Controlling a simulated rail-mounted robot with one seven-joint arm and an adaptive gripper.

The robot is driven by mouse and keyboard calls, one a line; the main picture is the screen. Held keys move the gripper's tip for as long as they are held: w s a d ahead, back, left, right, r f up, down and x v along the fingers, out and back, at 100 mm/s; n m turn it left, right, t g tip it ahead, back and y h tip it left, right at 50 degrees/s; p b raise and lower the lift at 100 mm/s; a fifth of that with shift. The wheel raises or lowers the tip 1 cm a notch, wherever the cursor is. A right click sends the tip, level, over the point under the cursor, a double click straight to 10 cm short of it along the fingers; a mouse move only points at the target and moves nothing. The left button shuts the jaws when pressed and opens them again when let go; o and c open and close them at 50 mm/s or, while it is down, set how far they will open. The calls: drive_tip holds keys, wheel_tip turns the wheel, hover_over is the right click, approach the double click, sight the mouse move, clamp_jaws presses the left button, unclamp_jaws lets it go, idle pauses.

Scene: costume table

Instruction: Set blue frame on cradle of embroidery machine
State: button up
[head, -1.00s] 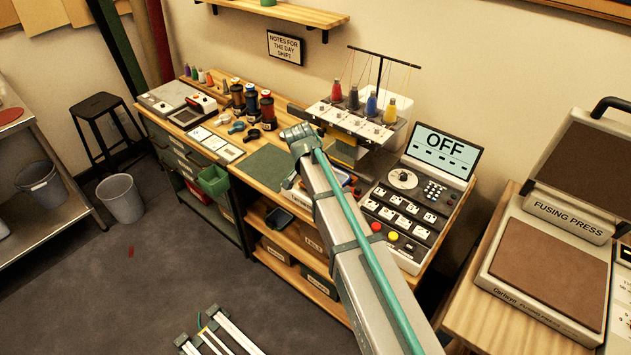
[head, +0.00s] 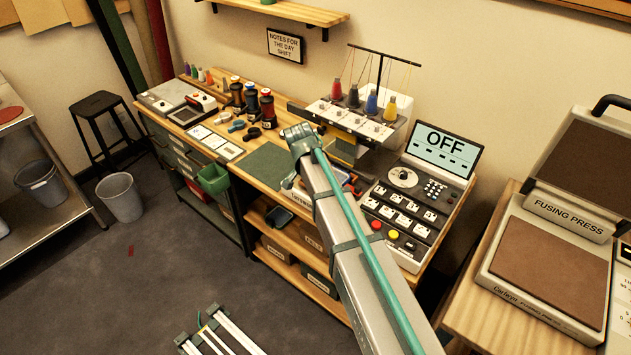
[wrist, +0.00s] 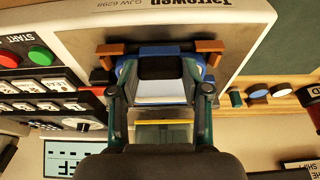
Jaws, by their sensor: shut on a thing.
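The blue frame (wrist: 160,49) is in my gripper (wrist: 158,68), with white fabric inside its outline. My gripper's two dark fingers are shut on it, and a dark part of the gripper covers some of it. Brown-orange cradle arms (wrist: 109,50) stand at both sides of the frame, over the embroidery machine's pale bed. The frame appears between or on these arms; I cannot tell whether it is fully seated. In the head view the embroidery machine (head: 352,122) stands at the table's right, and my arm hides most of the gripper and frame.
The control panel (head: 402,210) with its OFF screen (head: 445,150) is right of the cradle. A green mat (head: 268,163), thread spools (head: 267,108) and small round items lie to the left. The fusing press (head: 553,245) stands at far right.

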drive_tip(key=shift+f, duration=0.15)
drive_tip(key=o, duration=1.2)
drive_tip(key=shift+c, duration=0.2)
drive_tip(key=shift+r+p, duration=1.15)
drive_tip(key=shift+r, duration=1.15)
drive_tip(key=s+a+r+p, duration=0.1)
drive_tip(key=s+a+r, duration=0.2)
drive_tip(key=s, duration=0.1)
drive_tip(key=shift+s+a+p, duration=0.3)
drive_tip(key=shift+s+a, duration=0.05)
drive_tip(key=shift+s, duration=0.05)
